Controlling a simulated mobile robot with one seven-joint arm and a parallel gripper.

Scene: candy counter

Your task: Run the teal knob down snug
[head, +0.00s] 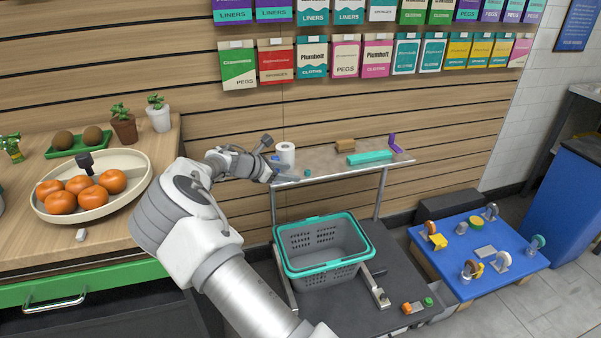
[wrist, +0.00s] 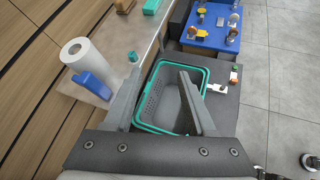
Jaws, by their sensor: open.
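A small teal knob (head: 308,172) shows at the front edge of the narrow grey shelf (head: 330,166), just right of my gripper (head: 288,178) in the head view.
A teal block (head: 369,158) lies farther right. A grey basket (head: 345,262) with a teal rim stands below. A blue table (head: 515,262) is at right.

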